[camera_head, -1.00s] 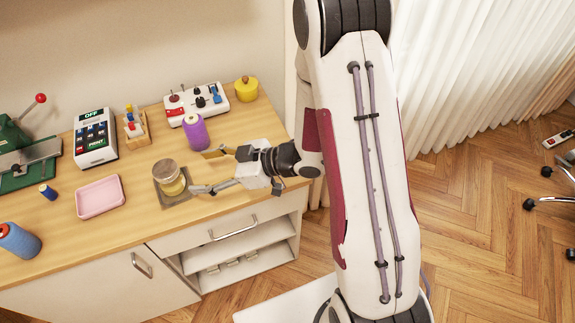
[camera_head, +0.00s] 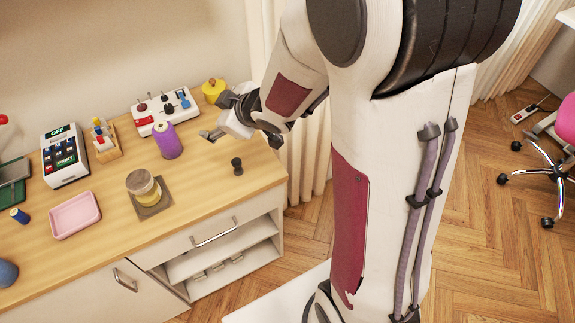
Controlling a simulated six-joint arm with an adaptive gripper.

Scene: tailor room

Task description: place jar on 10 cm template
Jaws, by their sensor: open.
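A glass jar with yellowish contents and a grey-brown lid (camera_head: 142,184) stands upright on a flat dark square template (camera_head: 157,209) on the wooden desk. The template's size marking cannot be read. My gripper (camera_head: 208,135) is at the right part of the desk, beyond and to the right of the jar, apart from it. It is open and holds nothing. One finger shows clearly; the rest is partly hidden by its own body.
A purple spool (camera_head: 167,141) stands between my gripper and the jar. A small black object (camera_head: 237,166) stands near the desk's right edge. A pink tray (camera_head: 75,214) lies left of the jar. A switch panel (camera_head: 165,110) and yellow container (camera_head: 213,90) are behind.

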